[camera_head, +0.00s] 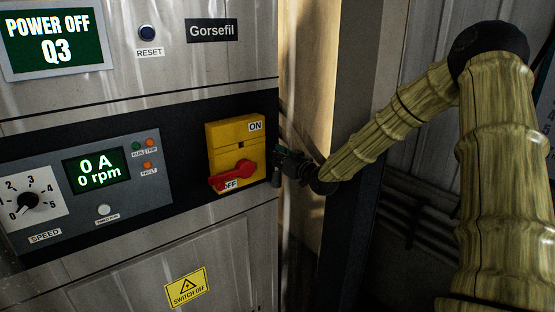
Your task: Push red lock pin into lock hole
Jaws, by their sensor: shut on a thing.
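The yellow switch box (228,133) is on the cabinet's black panel, with an ON label at its upper right and an OFF label below. Its red rotary handle (234,178) lies across the lower part, slanting down to the left beside OFF. I cannot make out the red lock pin or the lock hole as separate parts. My gripper (279,163) is just right of the yellow box, near the cabinet edge. It is small and dark in this view. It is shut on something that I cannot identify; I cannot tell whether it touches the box.
The cabinet (215,70) bears a green screen (52,40) reading POWER OFF Q3, a RESET button (147,33) and a speed panel (102,208) reading 0 A, 0 rpm. A yellow SWITCH OFF sign (187,288) is below. Pipes (420,220) run along the wall at right.

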